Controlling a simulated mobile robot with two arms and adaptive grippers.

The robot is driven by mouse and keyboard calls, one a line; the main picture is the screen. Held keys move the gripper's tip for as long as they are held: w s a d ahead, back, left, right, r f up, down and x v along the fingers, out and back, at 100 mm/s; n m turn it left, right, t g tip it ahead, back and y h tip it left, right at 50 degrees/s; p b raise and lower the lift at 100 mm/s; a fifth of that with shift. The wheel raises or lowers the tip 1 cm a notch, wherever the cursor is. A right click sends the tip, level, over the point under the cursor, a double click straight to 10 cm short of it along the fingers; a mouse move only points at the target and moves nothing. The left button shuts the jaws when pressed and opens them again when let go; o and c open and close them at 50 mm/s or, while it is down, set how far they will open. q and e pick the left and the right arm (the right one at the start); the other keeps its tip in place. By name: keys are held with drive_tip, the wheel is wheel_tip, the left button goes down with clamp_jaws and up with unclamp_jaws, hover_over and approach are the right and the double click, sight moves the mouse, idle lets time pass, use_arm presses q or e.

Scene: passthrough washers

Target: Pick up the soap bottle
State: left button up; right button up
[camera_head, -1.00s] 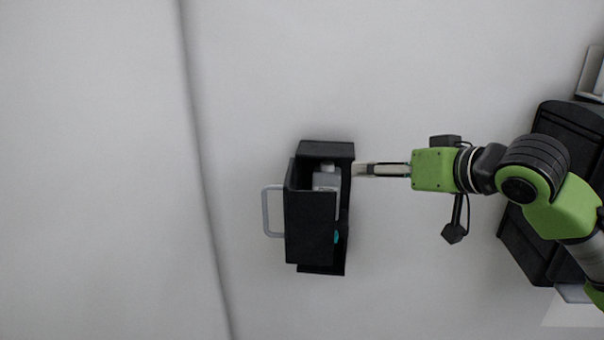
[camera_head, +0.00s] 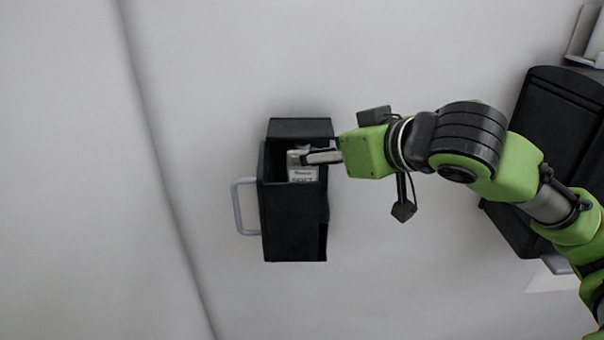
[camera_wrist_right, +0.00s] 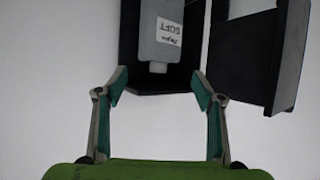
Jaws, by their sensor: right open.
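The soap bottle (camera_head: 303,176) is a pale grey bottle with a white label whose readable word is "SOFT". My right gripper (camera_head: 303,156) reaches in from the right over the container, at the bottle's top end. In the right wrist view the soap bottle (camera_wrist_right: 160,38) has its neck pointing toward my open right gripper (camera_wrist_right: 160,88). The two fingers are spread wide, just short of the neck, with nothing between them. My left gripper is not in view.
A grey handle (camera_head: 240,206) sticks out of the container's left side. A black panel (camera_wrist_right: 245,50) stands right of the bottle in the wrist view. A larger black object (camera_head: 550,120) is behind my arm at right. The pale surface at left is clear.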

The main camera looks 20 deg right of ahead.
sight(310, 149)
drive_tip(key=p+x, duration=0.1)
drive_tip(key=x, duration=0.3)
drive_tip(key=shift+w, duration=0.25)
drive_tip(key=shift+w+a+f, duration=0.1)
drive_tip(key=shift+w+f, duration=0.1)
drive_tip(key=shift+w, duration=0.1)
drive_tip(key=shift+s, duration=0.15)
drive_tip(key=shift+c, duration=1)
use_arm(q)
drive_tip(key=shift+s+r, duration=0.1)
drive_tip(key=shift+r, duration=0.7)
use_arm(e)
drive_tip(key=c, duration=0.9)
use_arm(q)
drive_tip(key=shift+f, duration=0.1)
use_arm(e)
drive_tip(key=shift+c, duration=0.2)
